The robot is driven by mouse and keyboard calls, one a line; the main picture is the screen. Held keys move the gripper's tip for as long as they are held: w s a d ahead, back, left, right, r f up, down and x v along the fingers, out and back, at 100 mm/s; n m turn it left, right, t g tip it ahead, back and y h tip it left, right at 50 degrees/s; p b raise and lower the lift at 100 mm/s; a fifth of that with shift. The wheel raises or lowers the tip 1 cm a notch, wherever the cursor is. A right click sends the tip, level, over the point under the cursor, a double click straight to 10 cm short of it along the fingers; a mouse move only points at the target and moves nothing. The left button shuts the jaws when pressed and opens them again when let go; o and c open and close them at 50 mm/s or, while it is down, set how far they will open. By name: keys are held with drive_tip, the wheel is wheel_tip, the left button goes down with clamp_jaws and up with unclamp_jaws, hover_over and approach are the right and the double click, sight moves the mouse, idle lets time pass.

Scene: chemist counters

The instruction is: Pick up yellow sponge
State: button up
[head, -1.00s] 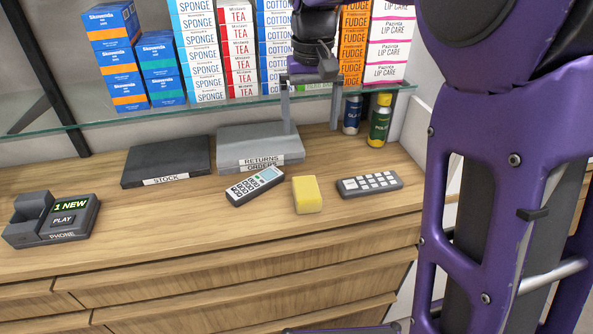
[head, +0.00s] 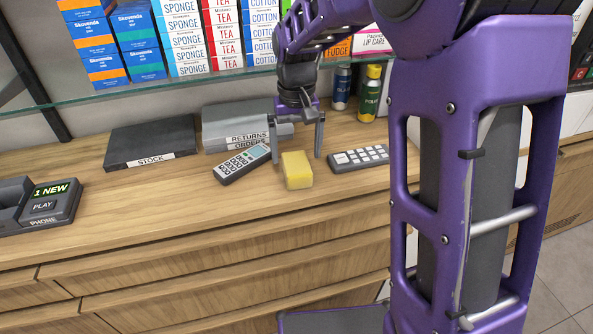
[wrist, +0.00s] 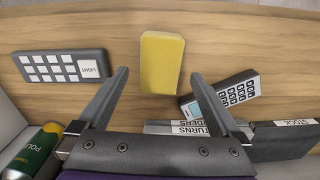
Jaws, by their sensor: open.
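The yellow sponge (head: 296,170) sits on the wooden counter between a grey handset and a grey keypad. My gripper (head: 298,152) is open and empty, just behind and above the sponge in the head view, with its fingers pointing down. In the wrist view the sponge (wrist: 161,62) lies ahead of the gap between the two open fingers (wrist: 158,82). The sponge does not appear to be between the fingers' full length; how high the fingertips are above the counter is hard to tell.
A handset (head: 242,163) lies left of the sponge, and a keypad (head: 358,158) right. A glass shelf (head: 180,80) with boxes hangs above. The counter front is clear.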

sight(297, 162)
wheel_tip(297, 162, down, 4)
drive_tip(key=shift+f+b, duration=0.15)
drive_tip(key=shift+b, duration=0.2)
drive_tip(key=c, duration=1.3)
wheel_tip(297, 162, up, 10)
drive_tip(key=shift+r+p, duration=0.1)
drive_tip(key=shift+p, duration=0.9)
drive_tip(key=o, duration=0.6)
drive_tip(key=c, duration=0.5)
drive_tip(key=shift+o, duration=0.2)
drive_tip(key=shift+s, duration=0.1)
